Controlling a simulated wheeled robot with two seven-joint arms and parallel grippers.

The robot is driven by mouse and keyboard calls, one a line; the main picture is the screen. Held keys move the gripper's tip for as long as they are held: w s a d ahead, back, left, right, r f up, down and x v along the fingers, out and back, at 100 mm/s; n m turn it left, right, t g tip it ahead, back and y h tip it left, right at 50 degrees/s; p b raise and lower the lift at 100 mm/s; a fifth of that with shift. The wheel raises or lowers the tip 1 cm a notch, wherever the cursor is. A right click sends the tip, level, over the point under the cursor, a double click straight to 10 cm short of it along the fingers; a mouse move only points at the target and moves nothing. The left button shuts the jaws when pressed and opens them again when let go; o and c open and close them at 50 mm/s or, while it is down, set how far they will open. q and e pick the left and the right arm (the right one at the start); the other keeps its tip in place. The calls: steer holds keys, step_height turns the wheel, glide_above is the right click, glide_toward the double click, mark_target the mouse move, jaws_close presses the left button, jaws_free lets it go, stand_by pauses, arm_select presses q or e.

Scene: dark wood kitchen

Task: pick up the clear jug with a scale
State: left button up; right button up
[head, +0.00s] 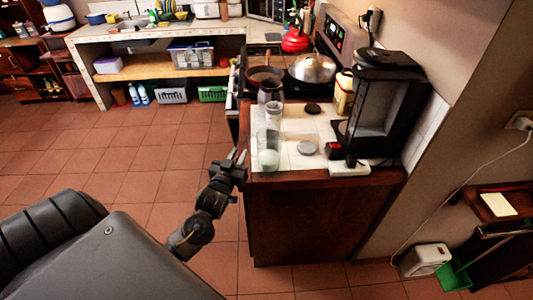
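A clear, see-through jug (268,141) stands upright near the left front corner of the counter (285,179). A pale round shape shows in its lower part; I cannot make out a scale at this size. My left gripper (238,155) is just left of the jug, beside the counter's left edge. Its two fingers point up and away, with a small gap between them and nothing held. It looks apart from the jug. My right gripper is not in view.
A black coffee machine (380,100) stands at the right. Pans sit on the stove behind. The tiled floor on the left is clear.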

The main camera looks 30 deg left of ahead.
mark_target(247, 140)
arm_select(q)
steer(key=x, duration=0.2)
steer(key=b+x, duration=0.1)
steer(key=x, duration=0.1)
steer(key=shift+f, duration=0.25)
steer(key=shift+w+r, duration=0.1)
steer(key=shift+w, duration=0.1)
steer(key=shift+w+a+b, duration=0.1)
steer(key=shift+b, duration=0.35)
steer(key=w+b, duration=0.1)
steer(key=w+a+b, duration=0.1)
steer(key=w+f+b, duration=0.1)
steer(key=w, duration=0.1)
steer(key=shift+a, duration=0.25)
steer(key=shift+w+a+b, duration=0.1)
steer(key=shift+w+b, duration=0.2)
steer(key=shift+b, duration=0.05)
steer(key=shift+r, duration=0.15)
